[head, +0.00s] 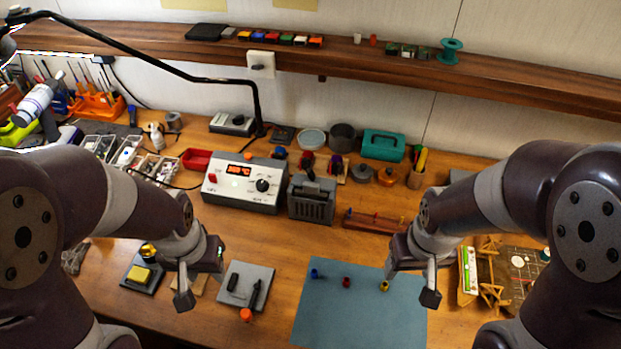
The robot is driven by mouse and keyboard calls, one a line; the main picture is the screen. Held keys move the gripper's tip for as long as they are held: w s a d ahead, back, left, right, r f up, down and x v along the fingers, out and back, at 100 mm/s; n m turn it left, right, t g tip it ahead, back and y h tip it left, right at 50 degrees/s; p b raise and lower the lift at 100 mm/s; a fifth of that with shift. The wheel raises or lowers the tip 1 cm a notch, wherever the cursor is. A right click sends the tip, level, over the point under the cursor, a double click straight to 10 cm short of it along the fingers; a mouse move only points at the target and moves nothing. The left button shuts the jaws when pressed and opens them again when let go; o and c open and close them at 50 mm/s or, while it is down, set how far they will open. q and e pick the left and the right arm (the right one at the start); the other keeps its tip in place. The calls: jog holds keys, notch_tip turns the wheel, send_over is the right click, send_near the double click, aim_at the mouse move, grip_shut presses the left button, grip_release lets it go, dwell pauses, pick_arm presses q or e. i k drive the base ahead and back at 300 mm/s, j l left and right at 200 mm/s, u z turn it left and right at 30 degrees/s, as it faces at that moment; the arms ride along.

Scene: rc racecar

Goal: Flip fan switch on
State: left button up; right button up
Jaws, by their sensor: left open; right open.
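A dark grey box with a slatted front (311,204), which looks like the fan, stands on the bench right of the white soldering station (243,187). A switch on this box is too small to make out. The station has a red switch at its left, a lit orange display and a black knob. My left gripper (199,278) is open and empty, in front of the station and lower left of the grey box. My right gripper (411,283) is open and empty, over the right side of the blue mat, lower right of the box.
The blue mat (345,320) holds a few small coloured parts. A grey pad with black tools (246,284) lies left of it. A wooden rack (373,221) stands right of the grey box. A black lamp arm (255,105) reaches down behind the station.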

aim_at(310, 173)
jog(key=j+u, duration=0.15)
jog(key=j, duration=0.7)
jog(key=i+j+u, duration=0.1)
jog(key=j, duration=0.75)
jog(key=i+j+z, duration=0.1)
jog(key=i+j, duration=0.15)
jog(key=i, duration=0.1)
